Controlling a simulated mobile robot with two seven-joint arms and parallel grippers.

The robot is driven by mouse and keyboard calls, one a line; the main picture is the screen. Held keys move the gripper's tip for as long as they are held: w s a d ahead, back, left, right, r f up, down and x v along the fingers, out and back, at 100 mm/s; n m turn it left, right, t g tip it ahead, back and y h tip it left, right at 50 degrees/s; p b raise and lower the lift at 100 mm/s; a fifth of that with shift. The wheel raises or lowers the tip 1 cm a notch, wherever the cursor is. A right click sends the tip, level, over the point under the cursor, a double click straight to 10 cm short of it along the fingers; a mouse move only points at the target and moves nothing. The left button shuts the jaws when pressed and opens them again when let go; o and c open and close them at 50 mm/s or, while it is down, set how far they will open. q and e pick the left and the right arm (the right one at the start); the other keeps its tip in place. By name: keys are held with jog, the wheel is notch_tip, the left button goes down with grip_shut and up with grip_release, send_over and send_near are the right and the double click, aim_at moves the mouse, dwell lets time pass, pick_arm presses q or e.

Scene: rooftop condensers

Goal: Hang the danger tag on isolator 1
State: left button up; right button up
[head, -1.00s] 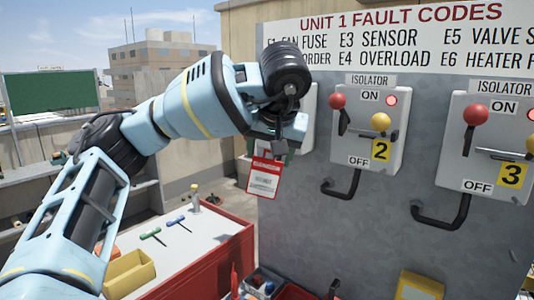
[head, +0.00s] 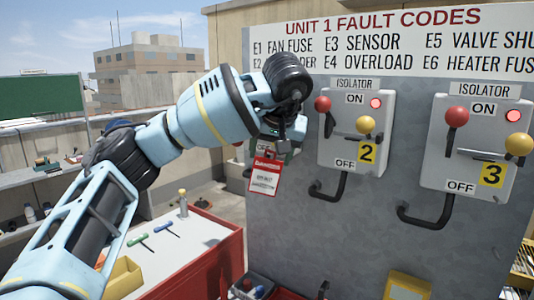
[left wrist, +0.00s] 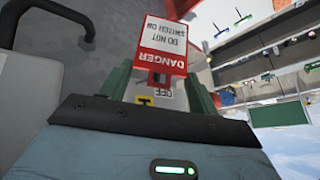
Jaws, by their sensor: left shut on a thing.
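The danger tag (head: 265,177), red and white, hangs below my left gripper (head: 284,143), which is shut on it. In the left wrist view the tag (left wrist: 160,45) shows upside down beyond the green fingers, its lettering readable. Isolator 1 is mostly hidden behind my left gripper in the head view; an OFF label (head: 262,149) shows just under the gripper. In the left wrist view an OFF label (left wrist: 165,93) and a bit of yellow show between the fingers. I cannot tell whether the tag touches the isolator. My right gripper is not in view.
Isolator 2 (head: 352,153) and isolator 3 (head: 482,178) stand to the right on the grey panel (head: 380,230), with red and yellow knobs and black conduits below. A red-sided bench (head: 205,262) with tools and a yellow bin (head: 122,278) is at lower left.

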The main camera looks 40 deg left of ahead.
pick_arm(q)
jog(key=shift+w+a+f, duration=0.1)
jog(key=shift+w+f, duration=0.05)
jog(key=shift+w, duration=0.95)
jog(key=o, duration=1.1)
jog(key=shift+c, duration=0.2)
jog(key=shift+o, duration=1.1)
jog(key=shift+w, duration=0.25)
jog(key=s+d, duration=0.7)
jog(key=d, duration=0.3)
jog(key=shift+d+r, duration=0.15)
jog(key=shift+r, duration=0.2)
